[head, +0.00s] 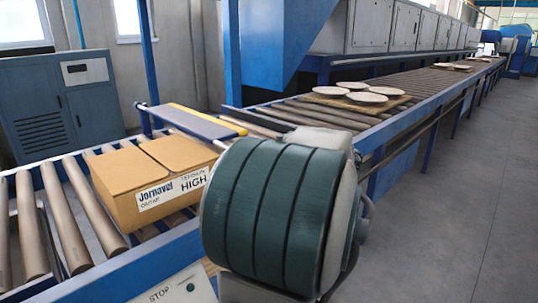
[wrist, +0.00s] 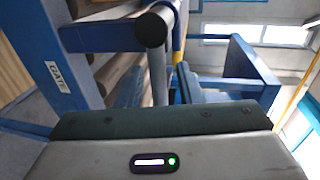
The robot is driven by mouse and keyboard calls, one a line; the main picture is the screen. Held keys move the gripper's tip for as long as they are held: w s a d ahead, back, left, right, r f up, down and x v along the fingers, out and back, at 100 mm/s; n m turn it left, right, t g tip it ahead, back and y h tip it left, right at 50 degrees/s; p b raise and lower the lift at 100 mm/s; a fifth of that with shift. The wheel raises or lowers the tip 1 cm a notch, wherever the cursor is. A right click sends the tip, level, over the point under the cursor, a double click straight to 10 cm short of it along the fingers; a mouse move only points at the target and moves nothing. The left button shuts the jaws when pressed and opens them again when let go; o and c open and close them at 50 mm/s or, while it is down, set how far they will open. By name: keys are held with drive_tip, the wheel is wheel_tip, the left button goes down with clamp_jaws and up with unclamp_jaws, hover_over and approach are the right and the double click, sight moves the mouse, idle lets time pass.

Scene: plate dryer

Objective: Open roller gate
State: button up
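In the wrist view a blue frame member (wrist: 62,95) carries a white label reading GATE. Ahead of my gripper (wrist: 160,122) is a bar with a dark round end (wrist: 151,29), beside blue frame parts and rollers. In the head view my dark green arm link hides the gripper and part of the roller conveyor (head: 100,205). I cannot tell from there how the gate stands.
A cardboard box (head: 135,180) lies on the near rollers, beside a grey panel with a yellow edge (head: 195,122). Several plates (head: 365,97) sit on a board on the far conveyor. A blue cabinet (head: 65,105) stands at left. The floor (head: 450,220) at right is clear.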

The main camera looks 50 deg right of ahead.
drive_tip(key=shift+s, duration=0.1)
drive_tip(key=p+v, duration=0.1)
drive_tip(key=v, duration=1.2)
drive_tip(key=shift+s+p, duration=0.35)
drive_tip(key=shift+p, duration=0.05)
drive_tip(key=shift+w+a+r, duration=0.1)
drive_tip(key=shift+r, duration=0.05)
drive_tip(key=w+a+r+n+g+y+p, duration=0.1)
drive_tip(key=w+a+n+g+y+p, duration=0.35)
drive_tip(key=a, duration=0.55)
drive_tip(key=w+a+n+g+y+p, duration=0.25)
drive_tip(key=w+a+p, duration=0.35)
drive_tip(key=a, duration=0.4)
drive_tip(key=s+a+r+n+g+h+p, duration=0.2)
drive_tip(key=a+n+g+p, duration=0.1)
drive_tip(key=a+n+p, duration=0.2)
drive_tip(key=s+a+r+n+g+h+p, duration=0.3)
drive_tip(key=a+n+p, duration=0.3)
drive_tip(key=a+p, duration=0.4)
drive_tip(key=shift+a+r+n+h, duration=0.3)
drive_tip(key=shift+a+r, duration=0.05)
drive_tip(key=shift+a, duration=0.55)
